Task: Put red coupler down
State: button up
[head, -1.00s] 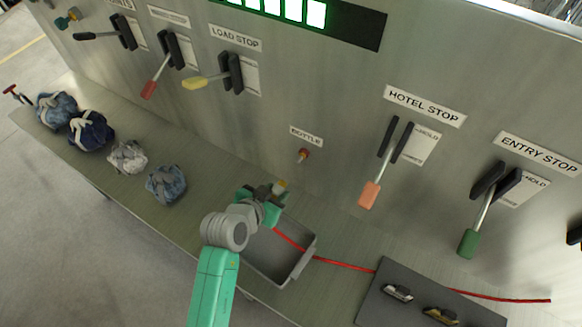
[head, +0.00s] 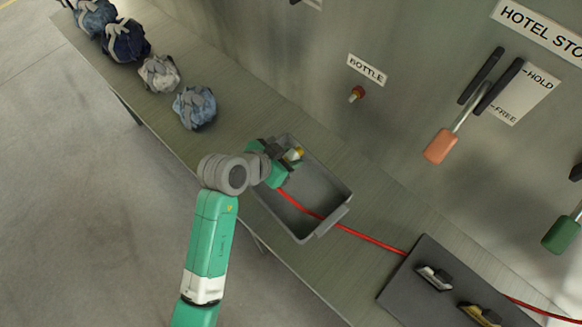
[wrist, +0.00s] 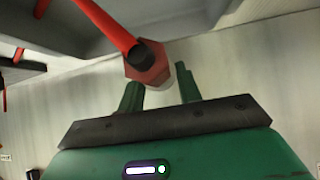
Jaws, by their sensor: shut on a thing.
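My gripper (head: 288,163) is over the far left end of the grey tray (head: 348,208) in the head view. In the wrist view, my gripper (wrist: 160,88) has its two green fingers at the red coupler (wrist: 150,62), shut on it. The coupler is a red six-sided piece with a pale end. A red hose (wrist: 108,22) runs from it up and to the left. In the head view the red hose (head: 375,241) crosses the tray and runs right over the bench. The coupler itself is mostly hidden there by my gripper; a small yellow piece shows beside the fingers.
Several sling bags (head: 194,107) lie along the bench at the left. A dark board (head: 410,290) with metal clips lies right of the tray. A panel stands behind, with a BOTTLE fitting (head: 357,94) and levers (head: 441,146). Bare bench (head: 250,112) lies between bags and tray.

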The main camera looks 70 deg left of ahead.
aim_at(293, 176)
notch_tip(293, 176, down, 10)
jog(key=shift+r+b, duration=0.15)
jog(key=shift+b, duration=0.55)
jog(key=shift+f+b, duration=0.45)
jog(key=shift+f, duration=0.3)
grip_shut()
jog(key=o, duration=1)
grip_release()
jog(key=shift+o, duration=0.4)
jog(key=shift+a, duration=0.15)
jog(key=shift+f, duration=0.1)
jog(key=w+r+p+v, duration=0.1)
jog(key=p+v, duration=0.1)
jog(key=v, duration=1.1)
jog(key=shift+s+r, duration=0.1)
